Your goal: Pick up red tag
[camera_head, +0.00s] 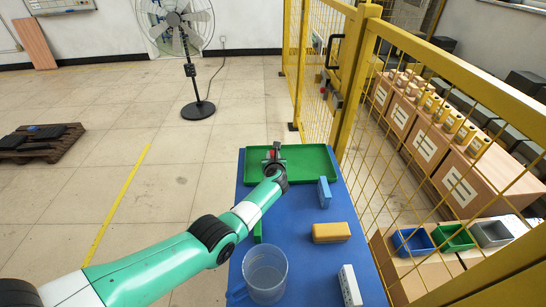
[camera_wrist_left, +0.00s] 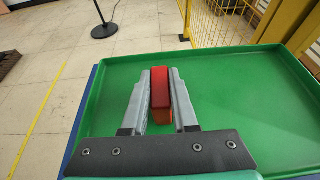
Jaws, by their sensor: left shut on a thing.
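The red tag (camera_wrist_left: 160,88) is a small red block with an orange-red lower face. My left gripper (camera_wrist_left: 160,78) is shut on it, with one grey finger on each side. In the wrist view they show over the green tray (camera_wrist_left: 235,75); I cannot tell whether the tag touches its floor. In the head view the left gripper (camera_head: 273,152) is at the far left part of the green tray (camera_head: 315,155), where a little red shows between the fingers. My right gripper is not in view.
On the blue table (camera_head: 295,220) stand a blue block (camera_head: 324,192), a yellow block (camera_head: 331,232), a white block (camera_head: 349,286) and a clear jug (camera_head: 265,274). A yellow mesh fence (camera_head: 400,150) runs along the right. The tray's right part is clear.

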